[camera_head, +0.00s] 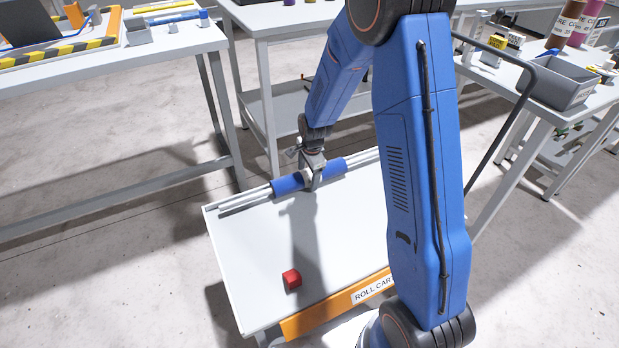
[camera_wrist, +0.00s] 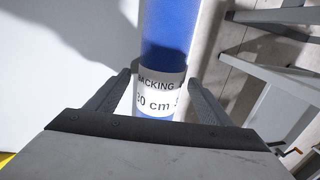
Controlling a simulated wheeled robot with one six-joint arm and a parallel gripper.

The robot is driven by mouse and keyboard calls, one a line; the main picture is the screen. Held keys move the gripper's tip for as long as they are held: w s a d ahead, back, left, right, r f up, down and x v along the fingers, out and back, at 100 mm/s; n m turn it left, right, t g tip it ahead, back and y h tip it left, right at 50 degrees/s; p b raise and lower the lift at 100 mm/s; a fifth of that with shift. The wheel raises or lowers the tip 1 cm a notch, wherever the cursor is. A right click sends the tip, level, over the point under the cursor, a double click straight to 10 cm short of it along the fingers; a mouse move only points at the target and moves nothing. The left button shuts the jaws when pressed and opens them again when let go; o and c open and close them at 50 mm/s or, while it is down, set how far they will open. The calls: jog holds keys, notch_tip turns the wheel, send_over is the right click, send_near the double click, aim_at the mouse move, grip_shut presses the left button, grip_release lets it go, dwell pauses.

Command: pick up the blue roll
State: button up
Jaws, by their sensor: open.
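The blue roll (camera_head: 290,184) lies along the far edge of the white cart top, beside thin grey rails. It has a pale label band around its middle. In the wrist view the blue roll (camera_wrist: 170,30) runs away from my gripper, and its white label (camera_wrist: 160,92) reads in part "ACKING" and "30 cm". My gripper (camera_head: 315,179) is at the label band, pointing down. In the wrist view the open fingers of my gripper (camera_wrist: 160,92) stand on either side of the label, with small gaps. The roll's underside is hidden.
Tables stand at the left (camera_head: 110,55) and right (camera_head: 530,100). A grey bin (camera_head: 565,88) sits on the right table. My arm hides part of the cart.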

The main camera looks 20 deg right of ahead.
jog(key=shift+c, duration=0.7)
jog(key=c, duration=1.5)
jog(key=shift+r, duration=0.1)
